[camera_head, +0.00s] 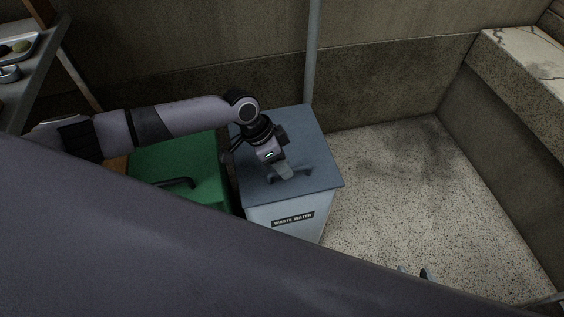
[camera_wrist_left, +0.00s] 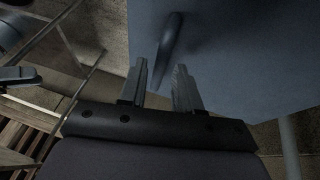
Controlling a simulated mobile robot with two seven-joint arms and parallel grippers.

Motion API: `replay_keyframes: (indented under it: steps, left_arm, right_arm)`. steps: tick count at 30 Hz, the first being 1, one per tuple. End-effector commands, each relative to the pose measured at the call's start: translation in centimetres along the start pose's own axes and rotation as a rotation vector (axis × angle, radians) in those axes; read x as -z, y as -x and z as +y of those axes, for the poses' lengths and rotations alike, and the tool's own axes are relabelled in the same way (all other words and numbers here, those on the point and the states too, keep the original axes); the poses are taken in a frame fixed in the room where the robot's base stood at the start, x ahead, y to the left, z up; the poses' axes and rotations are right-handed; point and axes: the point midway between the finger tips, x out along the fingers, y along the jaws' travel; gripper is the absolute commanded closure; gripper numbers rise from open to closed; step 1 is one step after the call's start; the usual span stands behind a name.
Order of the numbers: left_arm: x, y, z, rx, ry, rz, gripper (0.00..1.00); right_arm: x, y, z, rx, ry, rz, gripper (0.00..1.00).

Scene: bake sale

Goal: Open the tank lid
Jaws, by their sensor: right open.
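The waste water tank (camera_head: 285,217) is a pale box with a label on its front. Its flat blue-grey lid (camera_head: 312,140) lies shut on top and also shows in the left wrist view (camera_wrist_left: 260,60). A dark bar handle (camera_head: 303,170) stands on the lid. My left gripper (camera_head: 287,174) points down at this handle. In the left wrist view my left fingers (camera_wrist_left: 162,82) are apart, with the handle (camera_wrist_left: 170,42) in line with the gap and no clear contact. My right gripper (camera_head: 414,271) only just shows at the lower edge, its tips apart and empty.
A green bin (camera_head: 190,155) with a dark handle stands close left of the tank. A pole (camera_head: 312,50) rises behind it. Speckled floor (camera_head: 400,200) is free to the right, beside a stone ledge (camera_head: 525,60). A shelf with a tray (camera_head: 20,50) is at far left.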

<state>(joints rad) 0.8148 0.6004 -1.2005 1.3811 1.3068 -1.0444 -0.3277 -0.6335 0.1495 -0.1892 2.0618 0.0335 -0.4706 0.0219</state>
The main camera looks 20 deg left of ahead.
Motion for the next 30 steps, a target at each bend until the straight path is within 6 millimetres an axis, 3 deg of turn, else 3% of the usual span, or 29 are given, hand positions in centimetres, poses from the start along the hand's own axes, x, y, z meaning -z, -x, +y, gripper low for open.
replay_keyframes:
  steps: [1,3,11,16,23,30]
  left_arm:
    - [0.0,0.0,0.0,0.0,0.0,0.0,0.86]
    - [0.0,0.0,0.0,0.0,0.0,0.0,1.0]
    - [0.1,0.2,-0.1,-0.005,0.004,0.0,1.0]
    - [0.6,1.4,-0.4,-0.04,0.024,-0.002,1.0]
    - [2.2,5.2,-1.0,-0.116,0.051,0.004,1.0]
    - [4.2,9.9,-3.4,-0.108,0.051,0.007,1.0]
  right_arm:
    - [0.0,0.0,0.0,0.0,0.0,0.0,0.57]
    - [0.0,0.0,0.0,0.001,0.0,0.0,0.57]
    - [-0.1,0.0,0.0,0.001,-0.001,-0.002,0.57]
    - [-0.1,0.2,0.0,0.0,-0.002,-0.009,0.57]
    - [1.0,1.2,0.1,-0.004,-0.005,-0.015,0.57]
    - [3.0,2.5,0.1,-0.005,-0.005,-0.011,0.57]
